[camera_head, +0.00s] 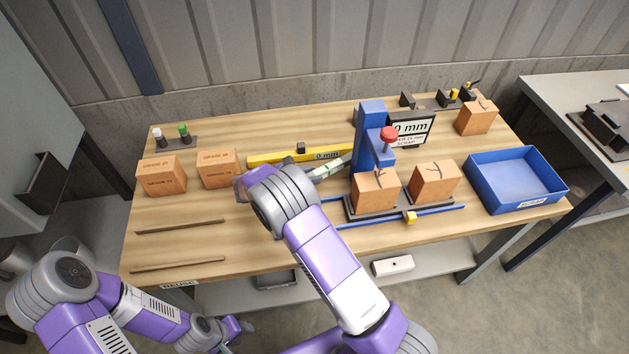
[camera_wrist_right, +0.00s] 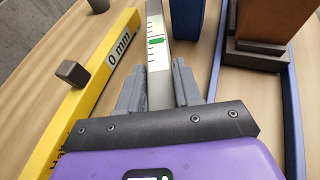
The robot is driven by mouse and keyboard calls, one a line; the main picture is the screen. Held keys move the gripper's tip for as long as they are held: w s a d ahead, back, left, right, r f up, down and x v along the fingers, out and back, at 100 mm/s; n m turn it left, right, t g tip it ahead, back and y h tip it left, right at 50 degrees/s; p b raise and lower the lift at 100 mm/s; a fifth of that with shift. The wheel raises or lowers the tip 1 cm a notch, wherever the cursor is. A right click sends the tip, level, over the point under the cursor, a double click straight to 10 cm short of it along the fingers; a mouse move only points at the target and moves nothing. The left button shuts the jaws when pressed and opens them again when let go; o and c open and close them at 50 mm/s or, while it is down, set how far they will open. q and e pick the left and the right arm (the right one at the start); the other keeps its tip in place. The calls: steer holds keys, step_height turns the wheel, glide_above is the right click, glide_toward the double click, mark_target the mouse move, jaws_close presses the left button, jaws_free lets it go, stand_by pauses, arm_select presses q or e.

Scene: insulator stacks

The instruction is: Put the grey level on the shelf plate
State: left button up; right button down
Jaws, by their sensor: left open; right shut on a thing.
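The grey level (camera_wrist_right: 157,50) is a pale bar with ruled marks and a green vial. In the right wrist view it runs between the fingers of my right gripper (camera_wrist_right: 158,88), which is shut on it. In the head view the level (camera_head: 335,166) lies just right of my right wrist, low over the table; I cannot tell whether it touches the wood. My left gripper (camera_head: 238,330) is open and empty in front of the table. A grey lower shelf (camera_head: 440,259) shows under the table; I cannot tell surely whether it is the shelf plate.
A yellow bar (camera_head: 280,159) marked 0 mm lies beside the level. A blue press (camera_head: 369,135) with a red knob and blue rails stands to its right. Brick blocks (camera_head: 220,168) stand at left. A blue tray (camera_head: 510,207) is at right. A white block (camera_head: 393,265) sits on the lower shelf.

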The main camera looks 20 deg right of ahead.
steer(key=shift+d, duration=0.3)
steer(key=f, duration=0.1)
steer(key=d+f+b, duration=0.1)
steer(key=f, duration=0.1)
steer(key=shift+w, duration=0.1)
steer(key=shift+f, duration=0.15)
steer(key=shift+f, duration=0.15)
steer(key=c, duration=0.8)
jaws_free()
